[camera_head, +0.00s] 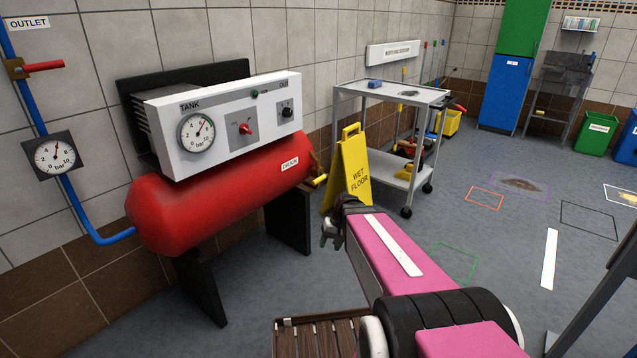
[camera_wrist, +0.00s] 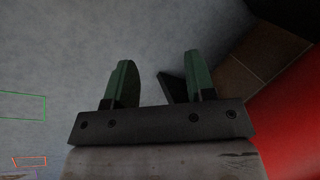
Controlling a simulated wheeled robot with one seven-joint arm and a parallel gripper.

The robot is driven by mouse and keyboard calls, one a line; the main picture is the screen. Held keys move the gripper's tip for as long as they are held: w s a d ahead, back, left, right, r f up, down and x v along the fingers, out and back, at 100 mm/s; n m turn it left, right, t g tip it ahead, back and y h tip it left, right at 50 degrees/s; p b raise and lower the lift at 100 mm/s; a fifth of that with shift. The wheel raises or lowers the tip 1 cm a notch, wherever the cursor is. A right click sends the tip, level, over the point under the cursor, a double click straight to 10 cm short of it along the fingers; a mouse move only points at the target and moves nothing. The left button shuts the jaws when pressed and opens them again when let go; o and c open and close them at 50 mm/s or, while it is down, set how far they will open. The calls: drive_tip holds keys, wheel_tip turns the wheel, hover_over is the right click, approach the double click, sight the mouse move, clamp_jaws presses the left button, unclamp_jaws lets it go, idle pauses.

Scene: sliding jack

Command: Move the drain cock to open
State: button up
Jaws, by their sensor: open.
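The red tank (camera_head: 215,205) lies level on dark legs at the left in the head view. A small white DRAIN label (camera_head: 290,163) is on its right part. The drain cock (camera_head: 319,181) is a small yellow lever at the tank's right end, near the wet floor sign. My gripper (camera_head: 330,232) is below the drain cock, in front of the sign's foot and apart from the lever. In the wrist view my gripper (camera_wrist: 158,78) shows two green fingers spread apart with nothing between them. The red tank (camera_wrist: 292,130) fills the lower right there; the drain cock does not show.
A white control panel (camera_head: 225,120) with a gauge sits above the tank. The yellow wet floor sign (camera_head: 354,172) stands close right of the drain cock. A grey trolley (camera_head: 390,92) is behind it. A slatted wooden thing (camera_head: 320,338) is at the bottom. Open floor lies right.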

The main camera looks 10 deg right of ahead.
drive_tip(key=w+a+f+y, duration=0.1)
drive_tip(key=w+y, duration=0.2)
drive_tip(key=w, duration=0.4)
drive_tip(key=w+f+y, duration=0.2)
drive_tip(key=w, duration=0.4)
drive_tip(key=m+t+y, duration=0.3)
drive_tip(key=t+y, duration=0.6)
drive_tip(key=y, duration=0.1)
approach(318, 181)
drive_tip(key=x, duration=0.3)
drive_tip(key=w+x, duration=0.1)
drive_tip(key=x, duration=0.6)
drive_tip(key=shift+w+d+f, duration=0.1)
drive_tip(key=shift+w+f, duration=0.1)
drive_tip(key=shift+f, duration=0.15)
clamp_jaws()
